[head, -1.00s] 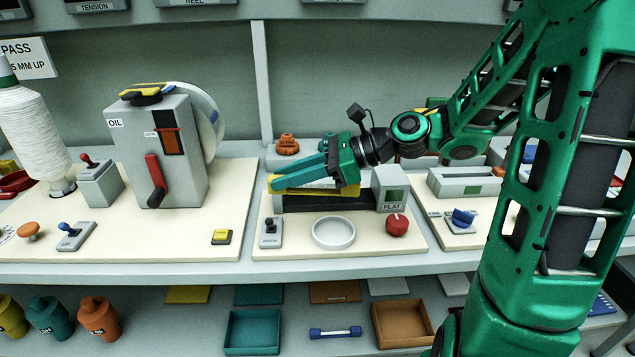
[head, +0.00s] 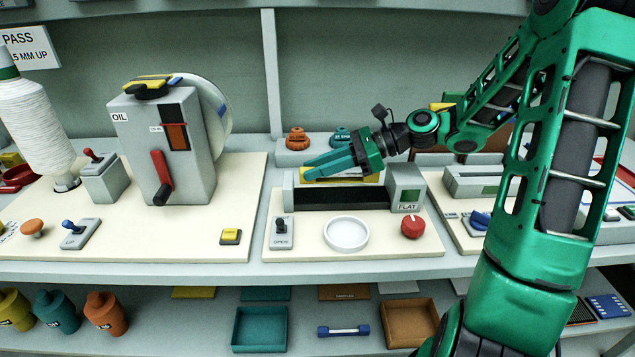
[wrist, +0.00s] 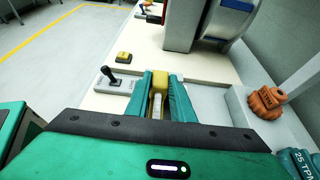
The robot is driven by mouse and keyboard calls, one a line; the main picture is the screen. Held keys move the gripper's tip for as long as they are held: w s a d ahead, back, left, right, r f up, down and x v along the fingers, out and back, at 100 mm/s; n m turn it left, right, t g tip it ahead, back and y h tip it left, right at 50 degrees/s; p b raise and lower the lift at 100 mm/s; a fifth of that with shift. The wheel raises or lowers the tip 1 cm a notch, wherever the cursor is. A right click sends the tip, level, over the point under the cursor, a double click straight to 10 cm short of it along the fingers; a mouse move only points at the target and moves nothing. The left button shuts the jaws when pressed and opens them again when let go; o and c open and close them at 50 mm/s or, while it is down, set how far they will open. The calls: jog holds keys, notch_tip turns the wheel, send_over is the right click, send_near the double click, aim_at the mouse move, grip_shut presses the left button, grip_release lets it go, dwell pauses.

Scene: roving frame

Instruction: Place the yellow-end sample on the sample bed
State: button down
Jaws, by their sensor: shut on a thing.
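The yellow-end sample (wrist: 158,80) is between the fingers of my gripper (wrist: 158,92) in the wrist view, its yellow end showing near the fingertips and a pale part behind it. In the head view my gripper (head: 330,163) is shut on it, over the back of the small tester marked FLAT. Yellow shows just under the fingers there; the fingers hide most of the sample. The dark bed of the tester (head: 338,198), which looks like the sample bed, lies in front of and below the fingers. I cannot tell whether the sample touches it.
A grey block marked FLAT (head: 405,187) stands right of the bed. A switch (head: 281,232), a white round dish (head: 346,235) and a red knob (head: 412,226) are in front. Orange weights (head: 296,139) stand behind. A blue-ended sample (head: 343,331) lies on the lower shelf.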

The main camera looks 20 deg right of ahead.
jog(key=shift+w+d+f, duration=0.4)
jog(key=shift+d, duration=0.1)
jog(key=shift+f, duration=2)
jog(key=c, duration=1.5)
grip_release()
jog(key=shift+c, duration=0.2)
jog(key=v, duration=1.2)
